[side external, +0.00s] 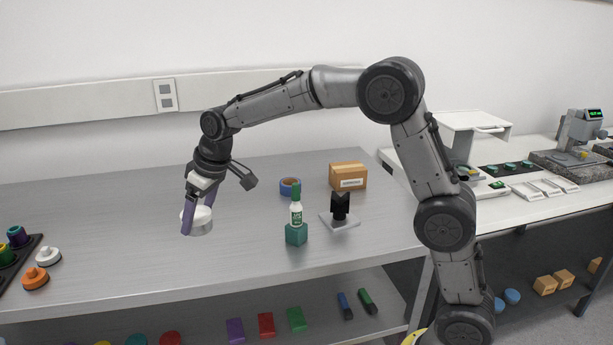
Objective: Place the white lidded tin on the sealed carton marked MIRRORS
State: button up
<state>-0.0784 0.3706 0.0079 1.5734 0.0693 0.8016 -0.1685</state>
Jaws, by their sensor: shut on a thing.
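My gripper (200,212) points down over the left part of the steel bench. It is shut on the white lidded tin (203,226), with its purple fingers on the tin's sides. I cannot tell whether the tin's base touches the bench. The tin looks upright. A brown sealed carton (348,176) stands at the back right of the bench, well to the right of my gripper. It has a white label on its front, too small to read. Its top looks bare.
Knobs (48,256) lie at far left. The bench (130,215) is clear behind the tin.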

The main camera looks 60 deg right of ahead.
jog(key=s+d+r+m+h, duration=0.1)
jog(key=s+d+r+m, duration=0.15)
jog(key=d, duration=0.95)
jog(key=s+d+r+m+h, duration=0.1)
jog(key=s+d+r+m, duration=0.15)
jog(key=d, duration=1.05)
jog(key=s+d+r+m+g+h, duration=0.15)
jog(key=s+d+m, duration=0.45)
jog(key=s+d, duration=1.05)
send_near(350, 169)
jog(key=shift+w+d+f+h, duration=0.2)
jog(key=shift+w+d+f, duration=0.15)
jog(key=shift+f, duration=0.2)
jog(key=shift+w+d+f+h, duration=0.15)
jog(key=shift+w+d+f, duration=0.2)
jog(key=shift+f, duration=1.7)
jog(key=shift+f, duration=0.15)
